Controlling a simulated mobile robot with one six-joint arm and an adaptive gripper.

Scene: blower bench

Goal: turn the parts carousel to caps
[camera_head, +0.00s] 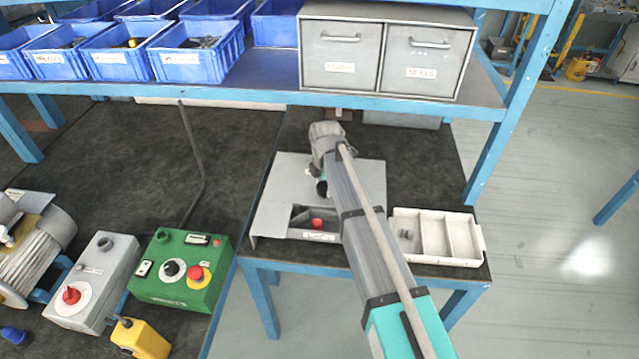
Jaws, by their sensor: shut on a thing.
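The parts carousel (272,200) is a light grey flat-topped housing on the right-hand bench. A window in its front part shows dark compartments and a red piece (317,223). A label sits below the window, too small to read. My gripper (322,187) is low over the middle of the housing top, partly hidden by my own arm. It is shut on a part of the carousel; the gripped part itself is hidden. My arm covers the right side of the window.
A white divided tray (482,246) with a small grey part stands right of the carousel. A shelf above holds blue bins (190,66) and grey drawers (339,88). A green control box (150,287) stands at left, with a grey switch box (98,310) beside it.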

